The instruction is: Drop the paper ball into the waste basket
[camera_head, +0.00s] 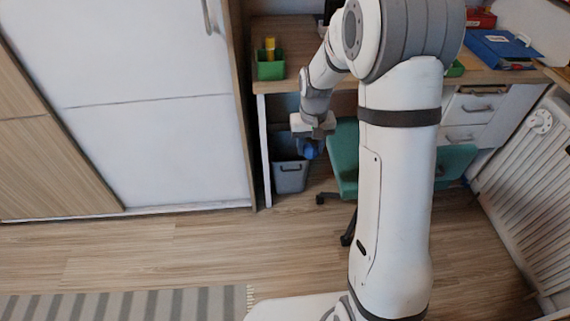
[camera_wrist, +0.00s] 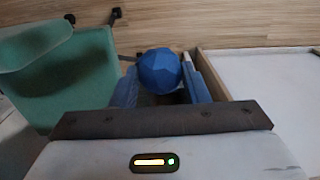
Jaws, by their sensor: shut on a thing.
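A blue, faceted paper ball (camera_wrist: 160,71) sits between the two blue fingers of my gripper (camera_wrist: 161,84) in the wrist view. My gripper is shut on it. In the head view my gripper (camera_head: 311,148) points down, and the blue of its fingers and the ball cannot be told apart. The grey waste basket (camera_head: 290,179) stands on the floor under the desk. My gripper appears above it and overlaps its upper right part in the picture. The basket's opening is mostly hidden, so I cannot tell whether the ball is right over it.
A teal chair (camera_head: 345,165) stands close to the right of the basket; it also shows in the wrist view (camera_wrist: 65,75). The desk (camera_head: 275,32) holds a green box (camera_head: 270,70) and a blue binder (camera_head: 500,45). A white wardrobe (camera_head: 150,120) stands left.

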